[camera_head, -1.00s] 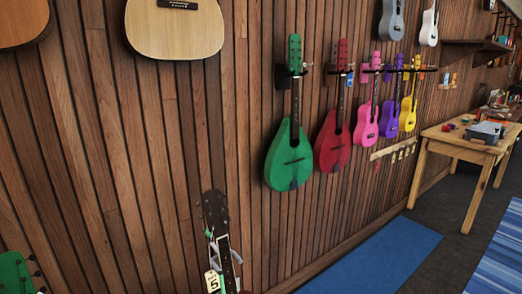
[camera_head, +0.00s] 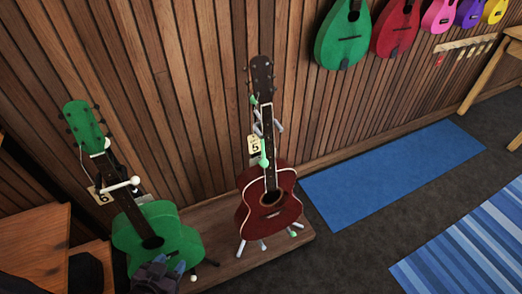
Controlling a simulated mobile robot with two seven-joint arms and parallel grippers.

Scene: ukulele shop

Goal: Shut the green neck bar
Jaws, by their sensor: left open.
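A dark red guitar (camera_head: 270,212) stands upright on a stand with white legs on a low wooden platform. A pale green bar (camera_head: 264,152) shows in front of its neck, beside a tag marked 5; whether it closes across the neck I cannot tell. A green guitar (camera_head: 152,235) stands to the left, with a white bar (camera_head: 120,186) across its neck and a tag marked 6. My left gripper (camera_head: 158,278) is at the bottom edge, in front of the green guitar's body and well apart from the pale green bar. My right gripper is not in view.
The low platform (camera_head: 225,235) runs under both stands against the plank wall. Brown wooden furniture (camera_head: 35,240) is at the lower left. A blue mat (camera_head: 390,175) and a striped rug (camera_head: 475,250) lie right. Coloured instruments hang on the wall above.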

